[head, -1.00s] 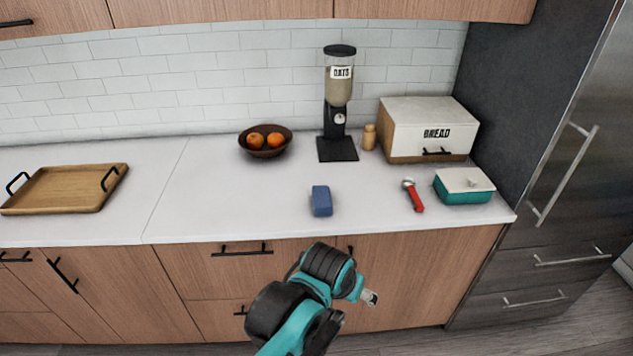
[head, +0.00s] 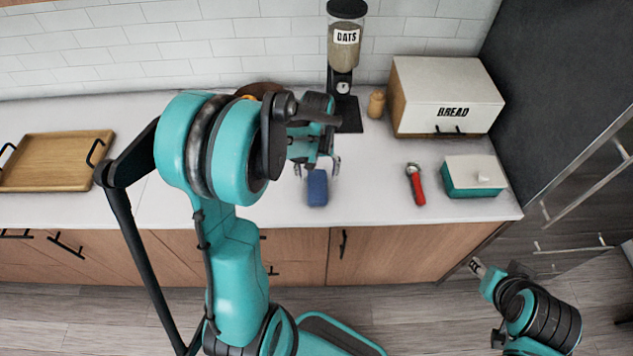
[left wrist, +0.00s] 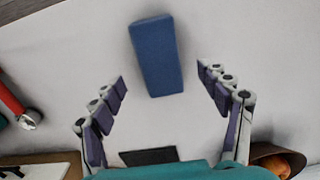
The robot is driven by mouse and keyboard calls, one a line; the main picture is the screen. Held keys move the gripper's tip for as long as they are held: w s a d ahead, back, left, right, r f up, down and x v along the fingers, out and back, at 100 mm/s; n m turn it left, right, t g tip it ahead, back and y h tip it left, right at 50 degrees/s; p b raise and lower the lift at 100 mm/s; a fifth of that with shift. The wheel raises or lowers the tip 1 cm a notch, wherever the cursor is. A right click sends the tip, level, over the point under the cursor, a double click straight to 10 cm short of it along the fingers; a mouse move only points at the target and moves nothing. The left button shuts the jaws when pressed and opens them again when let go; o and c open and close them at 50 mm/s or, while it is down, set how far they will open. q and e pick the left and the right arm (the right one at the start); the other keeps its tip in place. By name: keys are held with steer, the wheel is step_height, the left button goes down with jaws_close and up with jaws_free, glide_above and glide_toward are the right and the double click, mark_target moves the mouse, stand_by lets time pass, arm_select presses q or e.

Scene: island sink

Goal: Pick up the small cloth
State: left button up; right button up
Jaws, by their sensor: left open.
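The small cloth (head: 317,187) is a blue folded block lying on the white counter near its front edge. In the left wrist view the cloth (left wrist: 155,55) lies ahead of the fingertips, in line with the gap between them. My left gripper (head: 317,166) is open and empty, just behind and above the cloth in the head view, and the fingers do not appear to touch it. My right gripper (head: 477,268) is low at the right, in front of the cabinets and away from the counter top; its jaws are too small to read.
On the counter (head: 370,207) stand a red-handled tool (head: 416,186), a teal dish with white lid (head: 473,180), a bread box (head: 445,98), an oats dispenser (head: 342,85) and a wooden tray (head: 50,165). My left arm mostly hides the fruit bowl (head: 258,89).

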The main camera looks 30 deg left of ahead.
mark_target(317, 183)
arm_select(q)
step_height(317, 183, down, 5)
steer(key=shift+d+f+b, duration=0.1)
steer(key=shift+f+b, duration=0.05)
steer(key=shift+b, duration=0.55)
steer(key=c, duration=1.2)
